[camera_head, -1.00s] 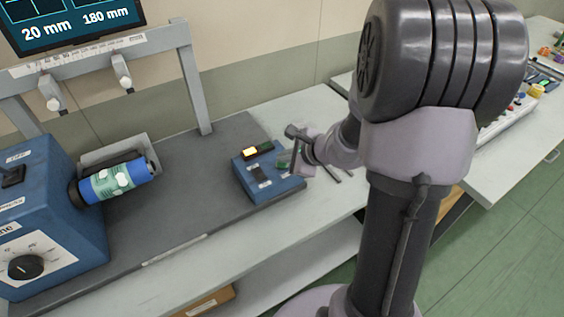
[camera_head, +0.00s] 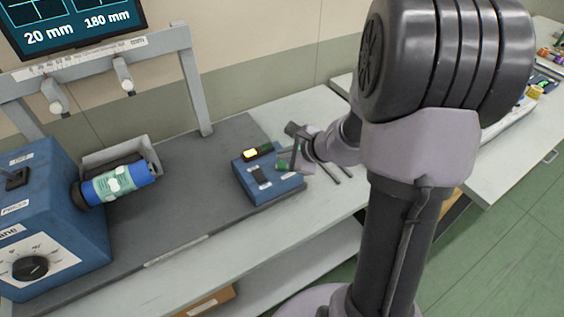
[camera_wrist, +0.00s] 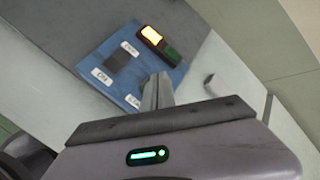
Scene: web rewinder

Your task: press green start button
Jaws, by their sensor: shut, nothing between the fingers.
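The blue control box (camera_head: 268,190) stands on the grey bench top. In the head view, the green start button (camera_head: 282,164) shows as a small green patch on the box's right side, right beside my gripper's fingers. My gripper (camera_head: 295,165) is over that side of the box, with its fingers together and empty.
The box carries a lit amber lamp (camera_head: 250,155), a dark green lamp (camera_wrist: 172,52) and a black switch (camera_head: 260,176). A blue machine (camera_head: 50,225) with a roll (camera_head: 120,182) stands left. A grey frame post (camera_head: 194,90) rises behind. Bare bench lies between roll and box.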

